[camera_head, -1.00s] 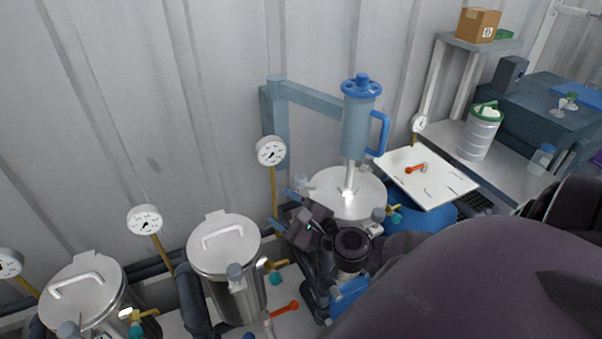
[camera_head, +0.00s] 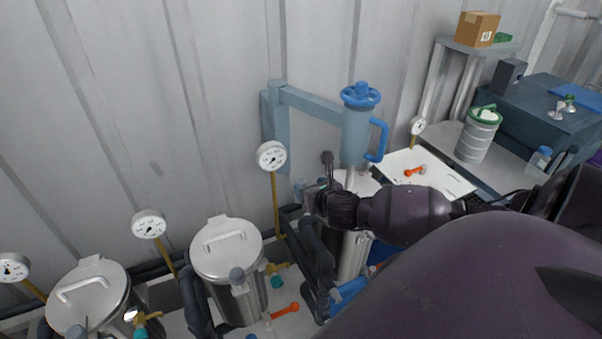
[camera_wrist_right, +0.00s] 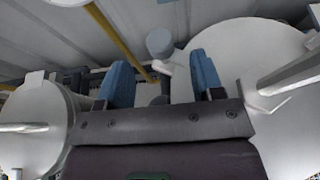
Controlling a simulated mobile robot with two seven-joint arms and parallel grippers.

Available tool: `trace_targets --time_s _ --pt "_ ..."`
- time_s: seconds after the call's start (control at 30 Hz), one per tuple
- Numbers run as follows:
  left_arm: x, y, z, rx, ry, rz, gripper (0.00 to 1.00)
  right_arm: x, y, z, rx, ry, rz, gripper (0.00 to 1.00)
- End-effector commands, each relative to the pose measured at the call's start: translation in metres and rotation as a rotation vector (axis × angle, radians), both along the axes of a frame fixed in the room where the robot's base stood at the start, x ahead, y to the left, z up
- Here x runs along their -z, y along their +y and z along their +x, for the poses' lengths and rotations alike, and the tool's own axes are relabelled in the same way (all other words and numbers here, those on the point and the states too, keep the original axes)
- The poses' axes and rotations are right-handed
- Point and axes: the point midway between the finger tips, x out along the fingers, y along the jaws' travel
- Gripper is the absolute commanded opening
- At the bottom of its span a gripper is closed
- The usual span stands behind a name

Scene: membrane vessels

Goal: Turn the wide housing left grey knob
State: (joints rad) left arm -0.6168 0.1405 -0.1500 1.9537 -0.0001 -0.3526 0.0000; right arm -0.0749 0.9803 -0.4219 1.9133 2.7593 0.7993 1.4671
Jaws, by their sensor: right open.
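The wide housing is a steel vessel (camera_head: 355,255) under the blue-handled column; my right arm covers much of it in the head view. Its pale round lid fills the right of the wrist view (camera_wrist_right: 245,50). A grey knob (camera_wrist_right: 160,43) stands at the left edge of that lid. My right gripper (camera_wrist_right: 162,78) is open, and the knob appears between its two blue fingers, slightly beyond the tips. I cannot tell any contact. In the head view my right gripper (camera_head: 311,188) is at the vessel's left side, partly hidden by its wrist. My left gripper is not in view.
A blue-handled column (camera_head: 357,130) rises above the wide lid. A gauge (camera_head: 271,156) on a yellow pipe stands just left of my gripper. Two narrower steel vessels (camera_head: 226,247) (camera_head: 88,293) stand farther left. A white board (camera_head: 440,180) lies to the right.

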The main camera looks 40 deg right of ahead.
Motion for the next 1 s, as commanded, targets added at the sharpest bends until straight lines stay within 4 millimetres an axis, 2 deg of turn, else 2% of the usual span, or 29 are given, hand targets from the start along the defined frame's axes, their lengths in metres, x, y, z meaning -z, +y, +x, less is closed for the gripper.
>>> trace_targets --time_s 0.2,0.4,0.87,1.0 --pt "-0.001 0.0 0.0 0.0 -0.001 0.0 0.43 0.013 -0.01 0.032 0.0 -0.002 -0.001 0.61" --pt "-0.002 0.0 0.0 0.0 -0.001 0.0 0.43 0.021 -0.015 0.05 -0.001 -0.001 0.001 0.61" --pt "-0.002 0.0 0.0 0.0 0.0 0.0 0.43 0.025 -0.018 0.057 -0.002 0.0 0.001 0.61" --pt "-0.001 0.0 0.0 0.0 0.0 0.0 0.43 0.025 -0.018 0.057 -0.002 0.0 0.001 0.39"
